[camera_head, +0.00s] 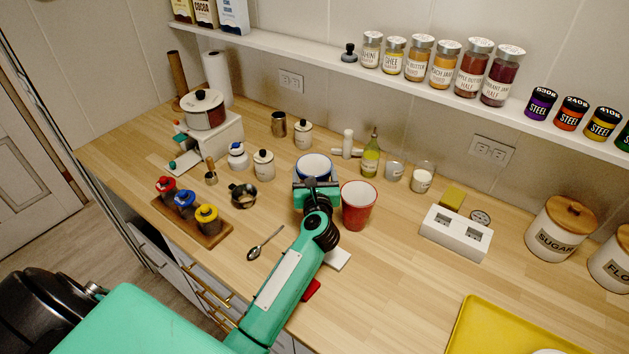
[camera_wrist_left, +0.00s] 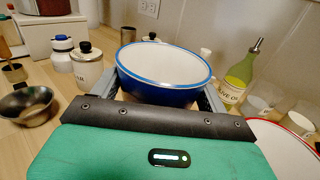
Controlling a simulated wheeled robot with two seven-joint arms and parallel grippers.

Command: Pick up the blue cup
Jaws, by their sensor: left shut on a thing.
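The blue cup (camera_head: 314,161) stands out behind my left gripper in the head view, with a white inside and a blue rim. In the left wrist view the blue cup (camera_wrist_left: 165,70) is upright between the fingers. My left gripper (camera_head: 315,183) is shut on the cup, with a finger on each side of it in the left wrist view (camera_wrist_left: 163,97). The cup's lower part is hidden by the gripper, and I cannot tell whether it touches the counter. My right gripper is not in view.
A red cup (camera_head: 359,206) stands close on the right of my left gripper. A small dark bowl (camera_head: 243,195) and a spoon (camera_head: 265,243) are to the left. An olive oil bottle (camera_head: 371,158) is behind. A white socket block (camera_head: 454,233) and yellow tray (camera_head: 500,330) are right.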

